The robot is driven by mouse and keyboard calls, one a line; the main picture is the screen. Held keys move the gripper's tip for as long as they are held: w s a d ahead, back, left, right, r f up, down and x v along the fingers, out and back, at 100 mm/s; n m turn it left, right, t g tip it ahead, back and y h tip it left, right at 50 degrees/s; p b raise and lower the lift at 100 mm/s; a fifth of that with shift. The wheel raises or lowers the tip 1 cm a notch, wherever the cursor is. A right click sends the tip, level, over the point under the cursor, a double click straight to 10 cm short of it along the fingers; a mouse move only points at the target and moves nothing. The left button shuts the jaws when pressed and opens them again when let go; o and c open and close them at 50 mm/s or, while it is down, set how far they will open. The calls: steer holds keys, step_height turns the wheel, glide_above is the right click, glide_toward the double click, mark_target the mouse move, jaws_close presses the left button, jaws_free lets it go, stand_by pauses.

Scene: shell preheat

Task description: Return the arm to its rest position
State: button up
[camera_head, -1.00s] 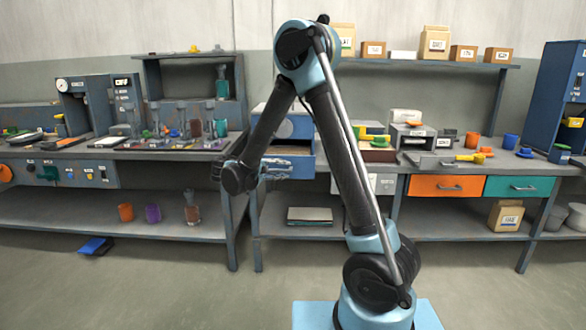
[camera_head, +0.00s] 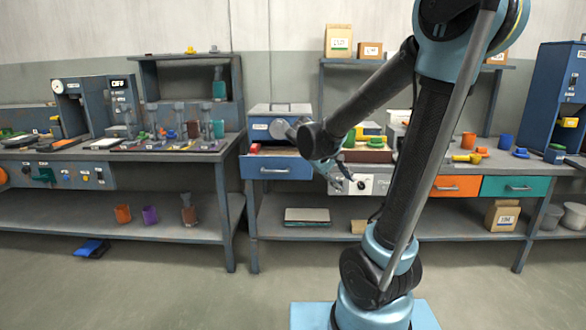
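My arm stands in front of the benches, with its upper part at the top right and its forearm (camera_head: 362,97) reaching down to the left. My gripper (camera_head: 350,181) hangs at the end of the wrist, in front of the middle bench, near a white panel. It is small and partly blends into what is behind it, so I cannot tell whether its fingers are open or shut. I see no object clearly held in it.
A blue box (camera_head: 280,110) sits on the middle bench above a blue drawer (camera_head: 279,170). A red item (camera_head: 254,148) lies to its left. Orange (camera_head: 456,187) and teal (camera_head: 515,187) drawers are at right. The floor between the left bench and my base is mostly clear.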

steer(key=s+d+f+m+y, duration=0.1)
steer(key=s+f+m+y, duration=0.1)
steer(key=s, duration=0.9)
steer(key=s+d+f+m+g+y, duration=0.1)
steer(key=s+f+m+y, duration=0.2)
steer(key=s, duration=0.8)
steer(key=shift+f+y, duration=1.2)
steer(key=shift+f, duration=1)
steer(key=shift+w, duration=0.1)
steer(key=shift+w+f, duration=0.2)
steer(key=shift+w, duration=0.15)
